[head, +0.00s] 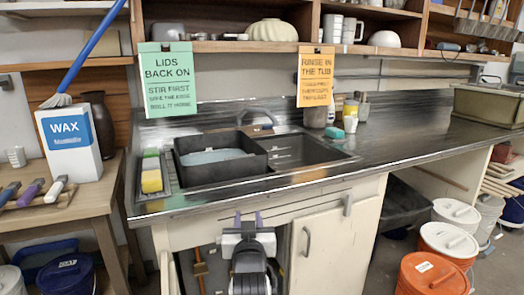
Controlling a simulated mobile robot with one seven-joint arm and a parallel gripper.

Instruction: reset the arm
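My gripper (248,218) shows at the bottom middle of the head view, in front of the sink cabinet and below the counter's front edge. Its two purple fingertips point up and stand apart, with nothing visible between them. The gripper is open and empty. My dark and white arm link runs down from it out of the bottom of the view.
A dark counter (405,140) with a sink (310,152) and black tub (215,178) stands ahead. A wooden table (75,215) with a WAX box (68,145) is at left. Lidded buckets, including an orange one (432,275), stand on the floor at right.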

